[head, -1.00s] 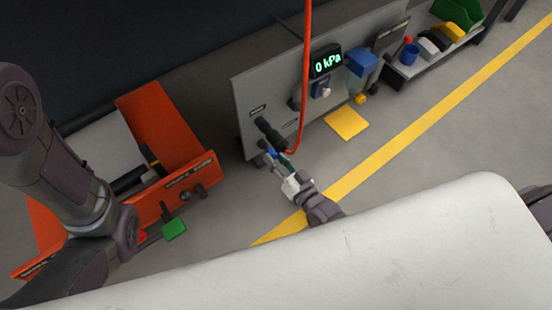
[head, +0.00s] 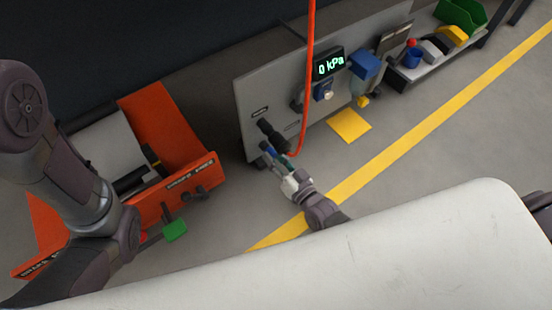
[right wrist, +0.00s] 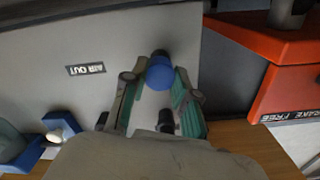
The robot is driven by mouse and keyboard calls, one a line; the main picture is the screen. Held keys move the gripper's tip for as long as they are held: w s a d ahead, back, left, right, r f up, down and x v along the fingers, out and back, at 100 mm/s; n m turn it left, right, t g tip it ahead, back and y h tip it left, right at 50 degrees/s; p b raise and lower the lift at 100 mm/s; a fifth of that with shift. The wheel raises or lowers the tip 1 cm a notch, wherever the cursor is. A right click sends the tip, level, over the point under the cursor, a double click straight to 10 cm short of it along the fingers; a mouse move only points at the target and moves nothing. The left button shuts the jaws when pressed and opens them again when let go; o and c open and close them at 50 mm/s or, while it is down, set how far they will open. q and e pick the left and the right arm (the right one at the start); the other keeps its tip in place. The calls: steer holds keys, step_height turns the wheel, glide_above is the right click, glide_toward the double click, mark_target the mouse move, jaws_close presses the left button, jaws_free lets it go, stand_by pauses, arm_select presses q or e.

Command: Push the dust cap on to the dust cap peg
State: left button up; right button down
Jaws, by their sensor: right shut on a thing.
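My right gripper (head: 270,150) is at the lower left of the grey panel (head: 262,90), just below a dark fitting (head: 270,132). In the right wrist view the gripper (right wrist: 160,85) is shut on a round blue dust cap (right wrist: 160,73), between its green-padded fingers. A short dark stub (right wrist: 160,53) shows right behind the cap, probably the dust cap peg; I cannot tell whether the cap touches or covers it. In the head view the cap (head: 266,147) is a small blue spot.
A red hose (head: 307,80) hangs in front of the panel beside the gauge (head: 328,64) reading 0 kPa. An orange cart (head: 165,120) stands to the left; its side also shows in the right wrist view (right wrist: 265,48). A shelf with bins (head: 415,72) is at the right.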

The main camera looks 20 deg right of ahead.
steer(key=shift+w, duration=0.2)
steer(key=c, duration=0.8)
jaws_free()
